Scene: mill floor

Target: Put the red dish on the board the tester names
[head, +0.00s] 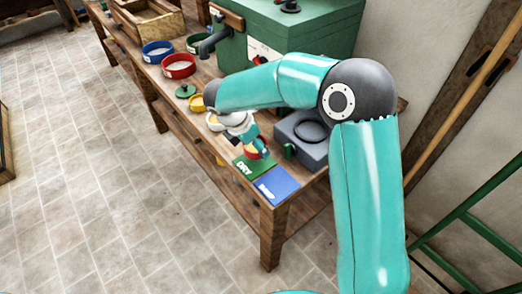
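At the bench's near end lie a green board (243,168) marked "DRY" and a blue board (268,192) with white lettering too small to read. My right gripper (258,149) points down just above the green board's far edge. Small red and yellow patches show at its fingers; I cannot tell whether they belong to a held thing. The red dish is well away from it. My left gripper is not in view.
A yellow dish (197,103) and a small green lidded thing (185,91) stand near my wrist. A grey box (302,136) sits right of the boards. A large green machine (300,30) and wooden trays (146,20) fill the bench's back.

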